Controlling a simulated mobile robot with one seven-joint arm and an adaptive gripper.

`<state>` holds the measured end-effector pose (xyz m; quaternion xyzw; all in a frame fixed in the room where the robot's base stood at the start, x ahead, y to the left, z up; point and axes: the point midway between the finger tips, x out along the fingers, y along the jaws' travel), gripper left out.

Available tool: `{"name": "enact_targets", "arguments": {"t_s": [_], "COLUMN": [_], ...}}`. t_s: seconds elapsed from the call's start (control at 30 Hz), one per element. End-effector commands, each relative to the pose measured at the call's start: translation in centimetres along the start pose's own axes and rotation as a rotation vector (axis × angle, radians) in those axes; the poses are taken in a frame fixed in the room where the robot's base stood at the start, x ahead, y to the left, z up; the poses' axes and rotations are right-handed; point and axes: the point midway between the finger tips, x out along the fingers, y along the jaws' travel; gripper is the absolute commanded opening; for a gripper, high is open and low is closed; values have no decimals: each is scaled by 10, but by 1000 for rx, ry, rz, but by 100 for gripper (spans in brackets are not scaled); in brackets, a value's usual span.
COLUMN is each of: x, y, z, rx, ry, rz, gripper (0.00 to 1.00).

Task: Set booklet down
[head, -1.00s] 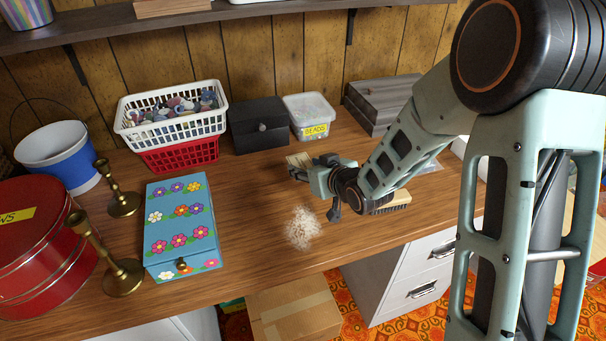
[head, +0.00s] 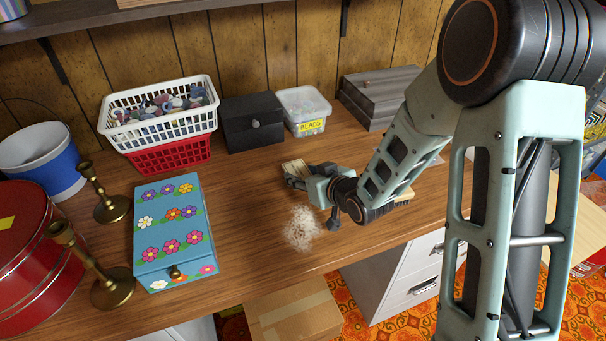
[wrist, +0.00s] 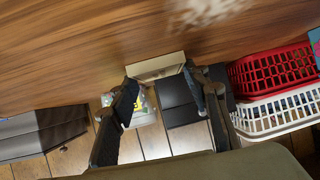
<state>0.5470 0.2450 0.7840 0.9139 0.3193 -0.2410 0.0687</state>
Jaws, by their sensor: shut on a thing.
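A small cream booklet (head: 295,167) is at the tips of my gripper (head: 294,181) over the middle of the wooden table. In the wrist view the booklet (wrist: 157,66) sits between the two fingertips of my gripper (wrist: 160,80), which is shut on it. It is low over the tabletop (head: 250,220). I cannot tell if it touches the wood. My gripper partly hides it in the head view.
A pale powdery patch (head: 303,229) lies in front of my gripper. Behind are a bead tub (head: 306,112), a black box (head: 254,122) and stacked baskets (head: 158,122). A flowered blue box (head: 174,230) and brass candlesticks (head: 107,196) stand left. A brush lies partly behind my arm.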

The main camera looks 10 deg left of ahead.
Motion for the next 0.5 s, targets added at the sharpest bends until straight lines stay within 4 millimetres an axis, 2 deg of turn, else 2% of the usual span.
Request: {"name": "enact_targets", "arguments": {"t_s": [0.03,0.17,0.5], "x": [0,0,-1], "y": [0,0,0], "z": [0,0,-2], "rx": [0,0,0], "ry": [0,0,0], "rz": [0,0,0], "gripper": [46,61,61]}}
